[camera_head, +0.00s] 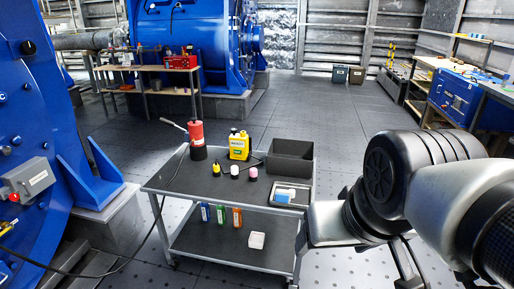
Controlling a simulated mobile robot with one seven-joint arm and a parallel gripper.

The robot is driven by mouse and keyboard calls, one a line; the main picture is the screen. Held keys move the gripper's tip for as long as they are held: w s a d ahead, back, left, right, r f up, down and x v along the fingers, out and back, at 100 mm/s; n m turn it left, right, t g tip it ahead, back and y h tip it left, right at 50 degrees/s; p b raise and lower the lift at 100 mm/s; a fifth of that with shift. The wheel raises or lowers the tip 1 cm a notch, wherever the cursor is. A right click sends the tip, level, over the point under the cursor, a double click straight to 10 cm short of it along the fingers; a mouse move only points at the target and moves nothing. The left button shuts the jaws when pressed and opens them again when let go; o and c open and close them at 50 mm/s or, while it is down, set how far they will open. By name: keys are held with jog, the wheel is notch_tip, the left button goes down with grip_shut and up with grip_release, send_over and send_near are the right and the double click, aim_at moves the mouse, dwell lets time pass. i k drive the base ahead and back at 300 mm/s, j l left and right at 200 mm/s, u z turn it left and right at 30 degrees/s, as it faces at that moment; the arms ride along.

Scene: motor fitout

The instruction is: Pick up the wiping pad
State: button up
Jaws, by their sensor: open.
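A small blue-and-white item (284,195) lies in a shallow tray (304,204) at the right end of the cart's top; it may be the wiping pad, but it is too small to tell. A white block-like item (257,240) lies on the lower shelf. My arm reaches in from the right. My gripper (305,224) is at its end, beside the cart's right edge and close to the tray in the picture. It is open, and I see nothing held. Its fingers are small and partly hidden.
The cart top (225,191) also holds a red cylinder (196,134), a yellow jug (239,146), a dark open bin (290,158) and small bottles. Several bottles stand below. Blue machinery (30,130) is at the left. The floor (330,110) behind is clear.

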aim_at(284, 196)
jog(key=i+j+z, duration=0.15)
jog(key=i, duration=0.3)
jog(key=i+j+z, duration=0.2)
jog(key=i, duration=0.25)
jog(key=i+j+z, duration=0.15)
jog(key=i+j, duration=0.3)
